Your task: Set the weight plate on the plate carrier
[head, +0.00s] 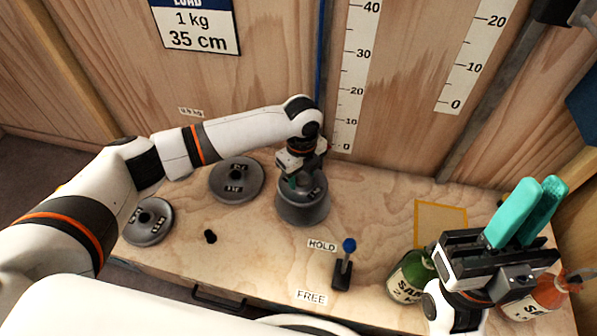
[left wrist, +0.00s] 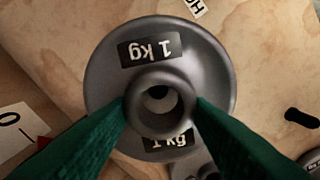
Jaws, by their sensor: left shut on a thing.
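A grey weight plate (left wrist: 210,62) marked 1 kg fills the middle of the left wrist view, its raised hub between the green fingers. My left gripper (head: 298,178) is shut on this hub, with the plate (head: 302,208) below it at the back middle of the bench. Pale surface shows through the hub's hole. A small grey part (left wrist: 200,168) shows below the plate; I cannot tell whether it is the plate carrier. I cannot make out the carrier in the head view. My right gripper (head: 540,184) is raised at the right, its teal fingers close together and empty.
Two more grey plates (head: 236,180) (head: 148,222) and a black peg (head: 210,237) are at the left. A blue-knobbed lever (head: 345,262) stands between HOLD and FREE labels. A vertical scale (head: 357,80) is behind.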

